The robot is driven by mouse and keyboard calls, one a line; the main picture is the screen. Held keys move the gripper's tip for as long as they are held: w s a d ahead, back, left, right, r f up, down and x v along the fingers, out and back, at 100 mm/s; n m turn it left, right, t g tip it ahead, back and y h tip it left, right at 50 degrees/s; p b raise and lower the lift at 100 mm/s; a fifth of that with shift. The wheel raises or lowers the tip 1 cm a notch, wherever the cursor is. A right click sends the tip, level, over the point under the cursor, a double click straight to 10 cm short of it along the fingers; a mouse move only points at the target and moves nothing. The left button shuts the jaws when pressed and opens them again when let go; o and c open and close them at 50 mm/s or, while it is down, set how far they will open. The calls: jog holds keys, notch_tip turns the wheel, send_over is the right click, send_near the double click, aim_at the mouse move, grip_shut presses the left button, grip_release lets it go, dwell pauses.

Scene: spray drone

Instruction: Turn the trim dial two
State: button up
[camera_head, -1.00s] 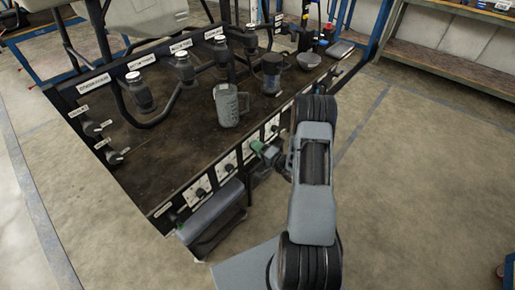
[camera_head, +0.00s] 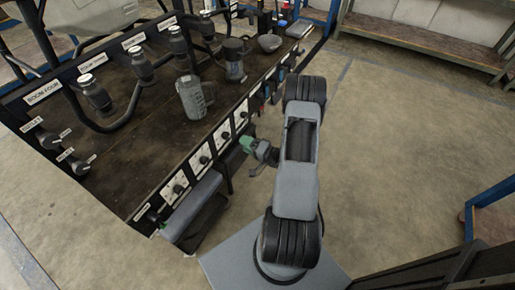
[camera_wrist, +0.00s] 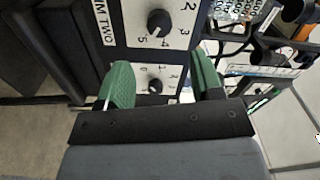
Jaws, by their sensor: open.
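The dial marked "...IM TWO" (camera_wrist: 160,22) is a dark round knob on a white plate with digits around it, at the top of the wrist view. The first letters of its label (camera_wrist: 104,22) are cut off. A second, similar dial (camera_wrist: 155,86) shows lower down, between my fingers in the picture. My gripper (camera_wrist: 162,82) has two green fingers, spread apart with nothing held. In the head view my gripper (camera_head: 250,144) is just off the panel's front face, beside the row of dials. Labels there are too small to read, so I cannot tell which dial is trim two.
A grey box-like part (camera_head: 192,205) juts out below the dials. Floor to the right is clear before a shelf (camera_head: 430,42).

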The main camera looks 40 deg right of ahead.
jog(key=v, duration=0.5)
jog(key=shift+s+d, duration=0.1)
jog(key=shift+s, duration=0.15)
dwell(0.3)
